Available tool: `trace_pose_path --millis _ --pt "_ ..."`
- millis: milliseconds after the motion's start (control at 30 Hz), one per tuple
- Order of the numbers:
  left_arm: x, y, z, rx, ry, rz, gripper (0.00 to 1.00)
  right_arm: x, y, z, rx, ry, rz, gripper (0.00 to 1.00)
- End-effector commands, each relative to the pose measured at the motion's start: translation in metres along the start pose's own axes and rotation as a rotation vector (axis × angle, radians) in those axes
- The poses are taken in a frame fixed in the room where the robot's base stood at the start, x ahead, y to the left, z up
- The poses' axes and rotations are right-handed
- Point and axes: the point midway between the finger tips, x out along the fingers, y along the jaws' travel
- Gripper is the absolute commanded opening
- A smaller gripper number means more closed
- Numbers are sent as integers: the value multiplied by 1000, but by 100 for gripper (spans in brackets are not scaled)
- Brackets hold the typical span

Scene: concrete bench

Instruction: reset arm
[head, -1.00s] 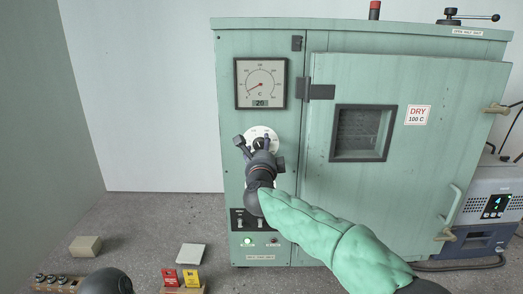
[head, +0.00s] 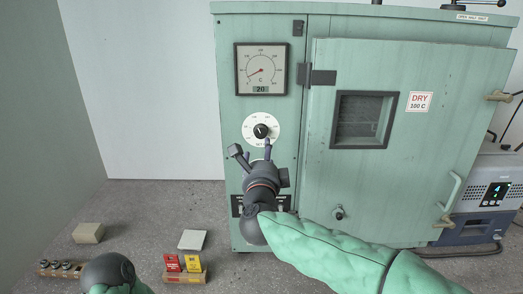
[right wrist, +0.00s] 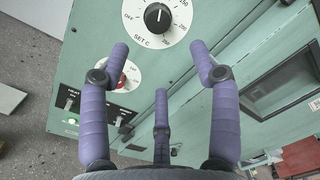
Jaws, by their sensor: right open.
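My right gripper (head: 252,152) is open and empty, just below and in front of the white temperature dial (head: 261,130) on the green oven (head: 235,20). In the right wrist view its three purple fingers (right wrist: 160,72) are spread apart, and the dial's black knob (right wrist: 158,16) stands clear beyond them. A red and white round control (right wrist: 130,78) is partly hidden behind the left finger. The gauge (head: 261,70) above shows a display of 20. The oven door (head: 440,160) looks shut. My left gripper is not in view; only a dark joint and green sleeve of that arm show.
A grey-blue device (head: 488,200) stands right of the oven. The back left of the bench is clear.

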Motion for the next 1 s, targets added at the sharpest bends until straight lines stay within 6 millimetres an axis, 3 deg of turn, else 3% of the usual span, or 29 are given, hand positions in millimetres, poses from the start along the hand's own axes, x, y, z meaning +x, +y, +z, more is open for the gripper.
trace_pose_path --millis 400,533,667,800,1000 --pt "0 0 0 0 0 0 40 -5 1 0 -2 0 1 63" --pt "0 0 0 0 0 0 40 0 17 -7 -50 2 23 63" --pt "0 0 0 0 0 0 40 13 70 -31 -201 1 102 63" --pt "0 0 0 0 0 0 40 21 151 -73 -422 -23 238 63" --pt "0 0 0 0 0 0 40 7 262 -140 -694 -95 456 63"
